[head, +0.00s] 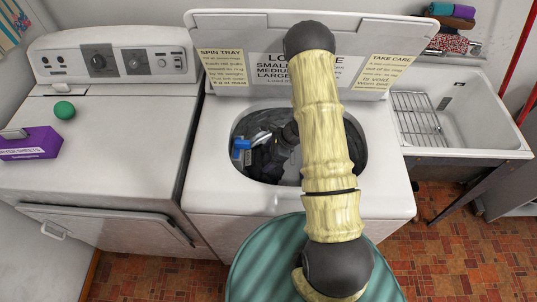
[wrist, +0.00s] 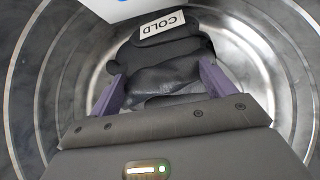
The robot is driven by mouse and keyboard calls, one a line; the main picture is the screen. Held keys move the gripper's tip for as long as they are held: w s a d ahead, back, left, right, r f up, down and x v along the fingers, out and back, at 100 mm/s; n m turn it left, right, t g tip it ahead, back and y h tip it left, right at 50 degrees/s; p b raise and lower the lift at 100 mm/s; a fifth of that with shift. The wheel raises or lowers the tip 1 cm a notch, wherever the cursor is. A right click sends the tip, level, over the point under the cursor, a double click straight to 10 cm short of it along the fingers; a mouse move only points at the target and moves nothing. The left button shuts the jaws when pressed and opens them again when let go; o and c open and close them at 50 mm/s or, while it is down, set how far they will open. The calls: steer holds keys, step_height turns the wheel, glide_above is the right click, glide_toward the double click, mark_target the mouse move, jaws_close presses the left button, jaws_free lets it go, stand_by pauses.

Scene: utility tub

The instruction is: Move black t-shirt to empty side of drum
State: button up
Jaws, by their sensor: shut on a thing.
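The open-topped washer drum (head: 357,140) lies below the raised lid, and its smooth grey metal wall (wrist: 285,65) surrounds my gripper in the wrist view. My arm reaches down into the drum. My gripper (wrist: 162,85) has its purple fingers on either side of dark cloth, the black t-shirt (wrist: 168,76), and is shut on it. The shirt is bunched and dark grey to black. Its lower part is hidden by my gripper's body. In the head view my arm covers much of the drum opening, so the shirt cannot be told apart there.
A white label reading COLD (wrist: 162,25) sits on a dark rounded thing beyond the shirt. A blue item (head: 241,148) shows at the drum's left edge. The lid (head: 388,55) stands open behind. A dryer (head: 110,130) is left; a sink (head: 470,115) is right.

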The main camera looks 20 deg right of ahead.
steer(key=shift+f+b, duration=0.3)
steer(key=shift+b, duration=0.05)
steer(key=shift+f+b, duration=0.35)
steer(key=shift+b, duration=0.05)
steer(key=shift+r, duration=0.1)
steer(key=o, duration=1.3)
steer(key=shift+r+p, duration=0.85)
steer(key=shift+p, duration=0.25)
steer(key=b+v, duration=0.1)
steer(key=v, duration=1)
steer(key=shift+d+r, duration=0.15)
steer(key=shift+d, duration=0.15)
